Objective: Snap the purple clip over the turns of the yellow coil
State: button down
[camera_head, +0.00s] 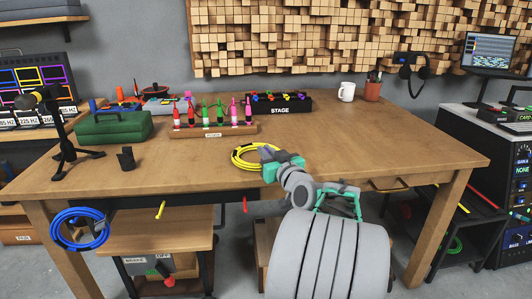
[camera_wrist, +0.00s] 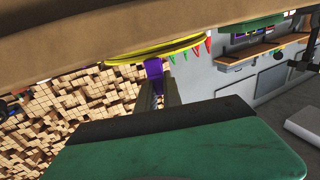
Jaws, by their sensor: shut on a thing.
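The yellow coil (camera_head: 236,157) lies flat on the wooden table near its front edge. It also shows edge-on in the wrist view (camera_wrist: 130,56), against the table top, which is at the top of that upside-down picture. My gripper (camera_head: 268,158) is low at the right side of the coil. In the wrist view my gripper (camera_wrist: 158,92) is shut on the purple clip (camera_wrist: 154,71). The clip is at the coil's near edge and seems to meet it. I cannot tell whether it is around the turns. The clip is hidden in the head view.
A wooden rack (camera_head: 215,131) with coloured plugs stands behind the coil. A black stand (camera_head: 68,150) is at left. The table right of my gripper is clear.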

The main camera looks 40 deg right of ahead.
jog(key=shift+f+b, duration=0.8)
jog(key=shift+b, duration=0.05)
jog(key=c, duration=1.4)
grip_release()
jog(key=shift+c, duration=0.2)
jog(key=shift+r, duration=0.1)
jog(key=p+v, duration=0.1)
jog(key=v, duration=0.6)
jog(key=shift+s, duration=0.4)
jog(key=shift+a, duration=0.2)
